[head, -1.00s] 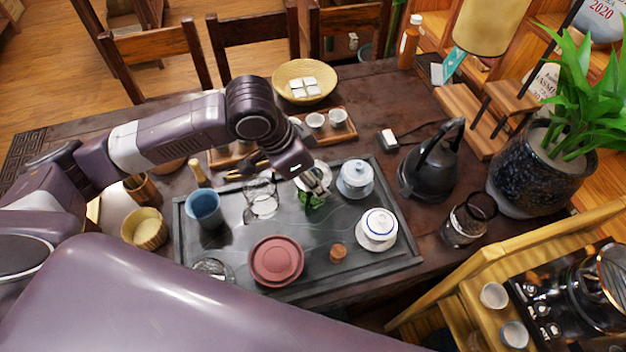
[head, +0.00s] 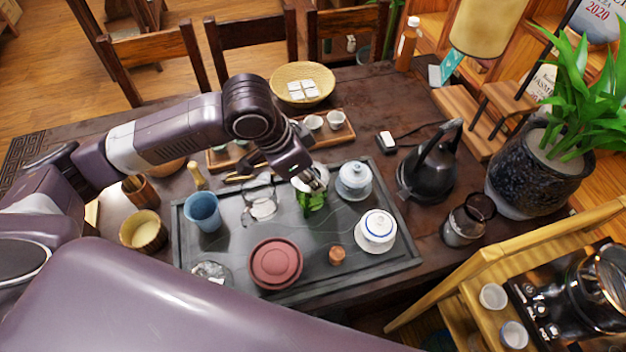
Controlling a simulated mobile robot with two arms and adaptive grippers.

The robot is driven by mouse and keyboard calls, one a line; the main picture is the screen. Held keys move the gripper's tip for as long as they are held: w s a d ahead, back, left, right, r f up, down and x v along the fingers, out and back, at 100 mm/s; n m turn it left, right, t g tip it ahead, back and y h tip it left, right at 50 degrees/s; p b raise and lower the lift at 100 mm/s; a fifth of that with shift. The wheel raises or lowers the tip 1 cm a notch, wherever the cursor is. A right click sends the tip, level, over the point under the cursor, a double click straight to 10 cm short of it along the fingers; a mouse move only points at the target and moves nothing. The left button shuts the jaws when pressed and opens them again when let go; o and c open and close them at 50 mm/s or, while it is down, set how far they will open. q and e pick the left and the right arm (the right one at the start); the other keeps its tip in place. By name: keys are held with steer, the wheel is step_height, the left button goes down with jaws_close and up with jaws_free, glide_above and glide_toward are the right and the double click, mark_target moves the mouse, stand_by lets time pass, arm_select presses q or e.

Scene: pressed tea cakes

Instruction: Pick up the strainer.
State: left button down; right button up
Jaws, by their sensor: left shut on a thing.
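My left gripper (head: 316,182) is over the back middle of the dark tea tray (head: 345,276). It is shut on a small pale thing, which I take to be the strainer (head: 299,184). The fingers and wrist hide most of it, so its shape is not clear. It shows just above and behind a green figure (head: 313,202) on the tray. Whether it touches anything below cannot be told. My right gripper is not in view.
Close to the gripper are a lidded pale blue bowl (head: 354,181) and a glass pitcher (head: 262,203). A blue cup (head: 204,211), red clay dish (head: 275,262) and white lidded bowl (head: 376,231) also stand on the tray. A black kettle (head: 428,172) is to the right.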

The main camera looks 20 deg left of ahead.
arm_select(q)
step_height(320, 180, up, 19)
steer(key=p, duration=0.1)
steer(key=shift+r+p, duration=0.2)
steer(key=shift+p, duration=0.15)
steer(key=shift+f, duration=0.1)
